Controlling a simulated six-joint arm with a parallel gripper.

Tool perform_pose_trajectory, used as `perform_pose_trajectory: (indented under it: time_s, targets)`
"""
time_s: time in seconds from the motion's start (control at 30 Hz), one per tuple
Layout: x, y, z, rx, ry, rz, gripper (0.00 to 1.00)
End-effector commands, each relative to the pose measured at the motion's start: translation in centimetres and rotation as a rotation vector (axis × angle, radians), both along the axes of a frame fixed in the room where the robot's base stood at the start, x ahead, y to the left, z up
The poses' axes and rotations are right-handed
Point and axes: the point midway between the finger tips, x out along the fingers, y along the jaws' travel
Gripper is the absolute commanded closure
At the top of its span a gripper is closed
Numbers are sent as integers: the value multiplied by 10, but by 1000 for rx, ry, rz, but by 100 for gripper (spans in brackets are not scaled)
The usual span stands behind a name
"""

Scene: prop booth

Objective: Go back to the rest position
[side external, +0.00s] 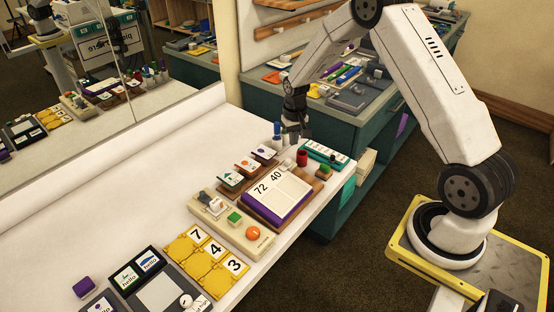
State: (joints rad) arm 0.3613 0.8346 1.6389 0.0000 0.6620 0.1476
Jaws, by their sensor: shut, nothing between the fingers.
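My gripper (297,131) is at the end of my arm, pointing down over the far end of the white table (120,175). It is shut with nothing seen between its fingers. It is near a group of small upright items, including a blue one (277,130), and behind a red cup (302,158). I cannot tell whether it touches any of them. My arm reaches from its base at the right, up and over to the gripper.
Along the table's front edge stand a board with number cards (280,198), a beige panel with an orange knob (253,233), yellow tiles (205,262) and a grey panel (160,294). A teal cabinet (345,135) stands behind. A mirror lines the left. The table's left middle is clear.

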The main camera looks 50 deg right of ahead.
Motion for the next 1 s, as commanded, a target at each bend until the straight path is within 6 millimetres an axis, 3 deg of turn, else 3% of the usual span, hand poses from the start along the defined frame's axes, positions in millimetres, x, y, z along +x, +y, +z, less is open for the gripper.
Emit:
perform_pose_trajectory:
  time_s: [0.23,0.47,0.7,1.0]
  targets:
    - [-13,33,29,-12,-33,76,100]
    - [-41,76,62,-28,-80,184,100]
    - [-82,117,88,-40,-128,298,100]
    - [-142,157,107,-53,-190,435,100]
